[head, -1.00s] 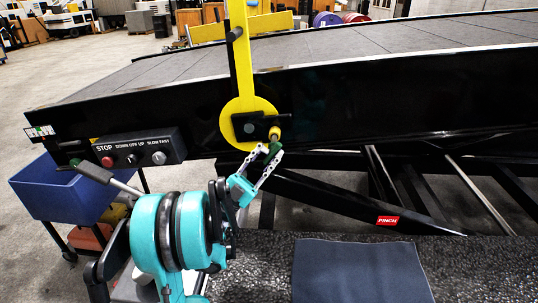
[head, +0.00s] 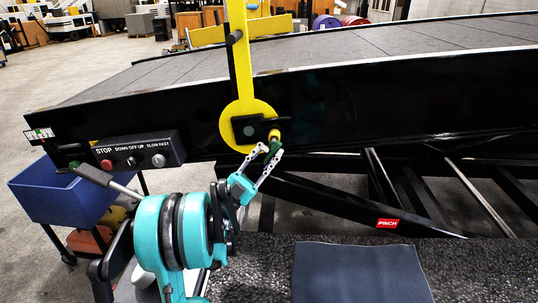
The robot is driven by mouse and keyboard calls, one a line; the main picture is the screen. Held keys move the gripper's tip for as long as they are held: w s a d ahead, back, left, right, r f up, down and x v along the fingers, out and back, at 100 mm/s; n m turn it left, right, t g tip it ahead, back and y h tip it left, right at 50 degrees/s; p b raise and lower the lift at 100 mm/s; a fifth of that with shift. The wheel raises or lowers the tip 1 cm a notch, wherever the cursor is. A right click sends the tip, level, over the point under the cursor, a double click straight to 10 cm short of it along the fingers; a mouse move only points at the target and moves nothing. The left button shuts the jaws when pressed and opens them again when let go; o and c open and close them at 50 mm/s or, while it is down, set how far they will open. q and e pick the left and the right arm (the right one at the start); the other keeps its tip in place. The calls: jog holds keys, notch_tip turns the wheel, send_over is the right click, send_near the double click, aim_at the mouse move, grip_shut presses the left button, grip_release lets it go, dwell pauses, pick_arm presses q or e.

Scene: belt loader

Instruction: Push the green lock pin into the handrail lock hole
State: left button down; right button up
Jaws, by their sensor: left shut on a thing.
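The green lock pin (head: 275,146) is between the fingers of my left gripper (head: 269,154), which is shut on it. The pin's upper end is at the small yellow lock socket (head: 274,135) beside the black bracket; I cannot tell how deep it sits, and the hole itself is hidden. The yellow handrail (head: 240,60) stands upright, with its round yellow base plate (head: 234,138) on the loader's black side. My right gripper is not in view.
A control box (head: 140,149) with STOP and other knobs is left of the handrail base. A blue bin (head: 65,190) stands at the left. A black frame beam with a red PINCH label (head: 387,223) runs below. A grey mat (head: 360,272) lies at the front.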

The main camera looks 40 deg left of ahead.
aim_at(270, 146)
pick_arm(q)
jog(key=shift+w+a, duration=0.5)
jog(key=shift+w, duration=0.2)
jog(key=shift+w+a, duration=0.45)
jog(key=shift+w, duration=0.2)
jog(key=c, duration=1.1)
grip_release()
jog(key=shift+w, duration=0.1)
jog(key=v, duration=1.2)
